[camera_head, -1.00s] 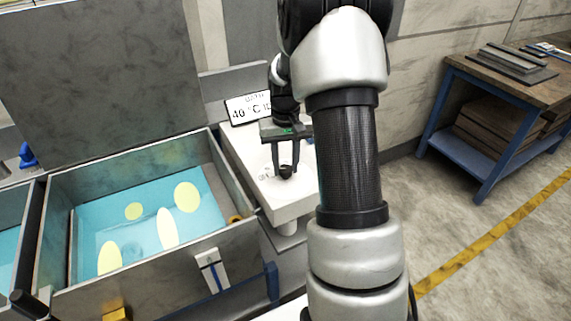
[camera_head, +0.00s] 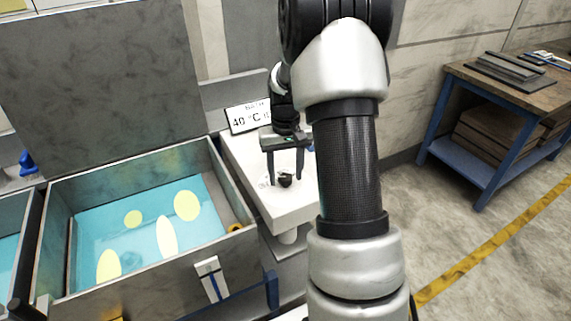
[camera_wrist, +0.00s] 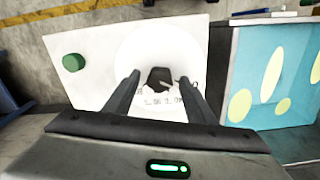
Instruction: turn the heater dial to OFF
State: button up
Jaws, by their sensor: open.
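The heater dial (camera_wrist: 160,78) is a small black knob on a white panel (camera_wrist: 98,62); in the head view the dial (camera_head: 285,181) sits below my gripper (camera_head: 286,180). In the wrist view my gripper (camera_wrist: 158,92) is open, with one finger on each side of the dial and gaps between. Whether a finger touches the dial cannot be told. Printed marks beside the dial are partly hidden and too blurred to read. A white sign (camera_head: 248,116) behind the panel reads "BATH" and "40 °C", partly covered by my arm.
A grey metal bath (camera_head: 150,155) with blue liquid and several yellow ovals stands left of the panel, its lid raised behind. A green round knob (camera_wrist: 73,62) is on the panel. A wooden-topped blue workbench (camera_head: 510,85) stands at the right, with open floor before it.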

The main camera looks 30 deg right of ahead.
aim_at(285, 177)
notch_tip(285, 177, up, 17)
jog(key=p, duration=0.1)
jog(key=shift+r, duration=0.2)
dwell(0.5)
